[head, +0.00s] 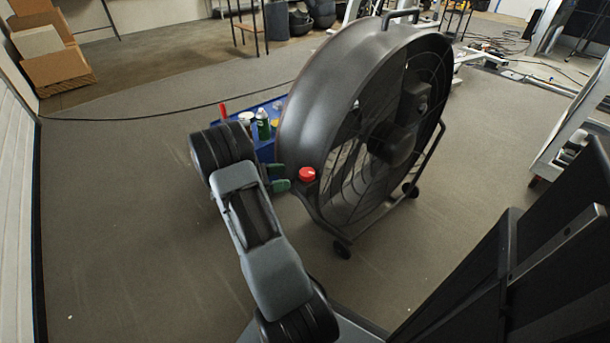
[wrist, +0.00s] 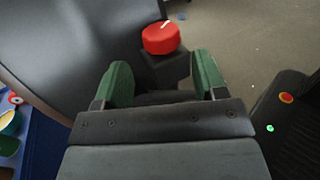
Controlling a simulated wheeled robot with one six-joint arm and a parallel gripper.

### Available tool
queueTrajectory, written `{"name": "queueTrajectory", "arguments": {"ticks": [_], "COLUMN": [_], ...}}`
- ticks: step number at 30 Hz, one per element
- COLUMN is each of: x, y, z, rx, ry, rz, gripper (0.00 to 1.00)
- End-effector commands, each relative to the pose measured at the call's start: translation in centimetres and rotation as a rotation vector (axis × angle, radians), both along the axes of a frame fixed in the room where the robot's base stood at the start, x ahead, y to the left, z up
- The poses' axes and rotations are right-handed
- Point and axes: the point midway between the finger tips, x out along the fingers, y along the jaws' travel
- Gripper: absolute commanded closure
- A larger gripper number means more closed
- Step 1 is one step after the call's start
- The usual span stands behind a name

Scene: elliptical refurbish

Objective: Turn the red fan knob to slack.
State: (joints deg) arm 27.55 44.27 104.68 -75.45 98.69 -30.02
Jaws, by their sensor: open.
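The red fan knob (head: 307,174) sits on a dark mount on the near side of the large black drum fan (head: 300,110). In the wrist view the knob (wrist: 161,38) is a red cylinder with a white pointer mark on its top, pointing up and to the right. My gripper (head: 279,178) has green fingertips and is just left of the knob in the head view. In the wrist view my gripper (wrist: 160,80) is open and empty, with the knob ahead of the gap between its fingertips, apart from both.
A blue cart (head: 268,128) with bottles and cans stands behind my gripper, left of the fan. Cardboard boxes (head: 50,55) are stacked at the far left. A black cable (head: 150,116) crosses the floor. Open floor lies to the left.

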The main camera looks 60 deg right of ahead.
Motion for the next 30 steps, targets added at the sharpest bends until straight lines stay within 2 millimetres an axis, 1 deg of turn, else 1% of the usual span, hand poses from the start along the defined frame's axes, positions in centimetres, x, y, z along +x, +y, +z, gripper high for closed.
{"name": "queueTrajectory", "arguments": {"ticks": [1,6,12,18,28,30], "x": [-0.8,-2.9,-4.6,-5.4,-5.5,-5.5], "y": [-0.8,-2.9,-4.7,-5.5,-5.6,-5.6], "z": [-0.2,-0.2,-0.1,-0.1,0.0,0.0], "rx": [-0.001,-0.001,-0.001,0.001,0.000,0.000], "ry": [-0.001,-0.002,-0.002,-0.001,-0.001,-0.001], "rz": [-0.004,-0.003,-0.001,0.000,0.001,0.001], "gripper": [0.35,0.35,0.35,0.35,0.35,0.41]}}
